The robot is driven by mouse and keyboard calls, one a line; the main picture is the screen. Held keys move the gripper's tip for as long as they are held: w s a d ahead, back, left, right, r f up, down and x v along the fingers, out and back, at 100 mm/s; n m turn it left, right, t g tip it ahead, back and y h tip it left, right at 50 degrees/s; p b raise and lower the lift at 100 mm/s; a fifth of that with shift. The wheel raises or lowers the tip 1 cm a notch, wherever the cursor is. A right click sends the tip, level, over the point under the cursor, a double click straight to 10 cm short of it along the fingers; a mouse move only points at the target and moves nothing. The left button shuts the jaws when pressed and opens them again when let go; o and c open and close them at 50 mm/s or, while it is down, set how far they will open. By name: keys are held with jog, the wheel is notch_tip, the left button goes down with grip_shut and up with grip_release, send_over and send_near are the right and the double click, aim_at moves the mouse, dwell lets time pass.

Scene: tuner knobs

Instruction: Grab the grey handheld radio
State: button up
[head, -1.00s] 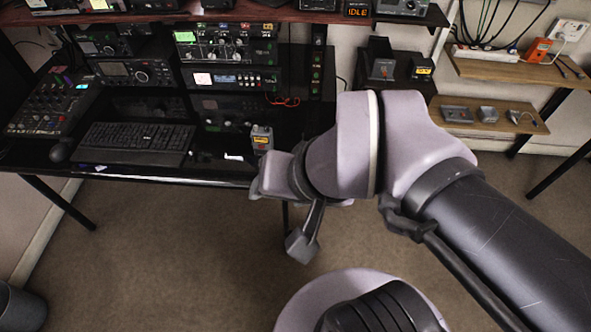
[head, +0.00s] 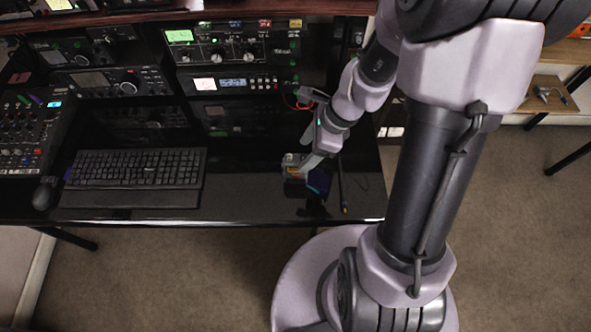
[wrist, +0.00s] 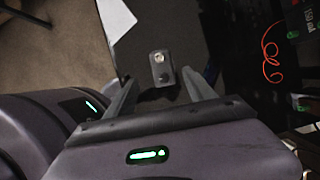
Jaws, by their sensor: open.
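The grey handheld radio (head: 292,168) is on the black desk, right of the keyboard, with a yellow-orange patch near its top. In the wrist view its grey top with two round knobs (wrist: 162,68) shows between the fingertips. My gripper (head: 308,150) is at the radio, its fingers partly in front of it in the head view. The wrist view shows my gripper (wrist: 161,78) open, one finger on each side of the radio, with gaps on both sides. The radio's lower part is hard to make out.
A black keyboard (head: 135,170) and a mouse (head: 45,192) lie to the left. Radio units (head: 235,45) stand behind, with a red coiled cord (wrist: 270,50) near them. A thin dark rod (head: 341,190) lies right of my gripper. The desk's front edge is close.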

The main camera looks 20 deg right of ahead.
aim_at(300, 159)
jog(key=shift+b+x, duration=0.35)
jog(key=shift+x, duration=0.8)
jog(key=b+x, duration=0.1)
jog(key=x, duration=0.1)
jog(key=b+x, duration=0.2)
jog(key=shift+w+d+f, duration=0.15)
jog(key=shift+w+f, duration=0.25)
jog(key=shift+f, duration=0.2)
jog(key=shift+r, duration=0.25)
grip_shut()
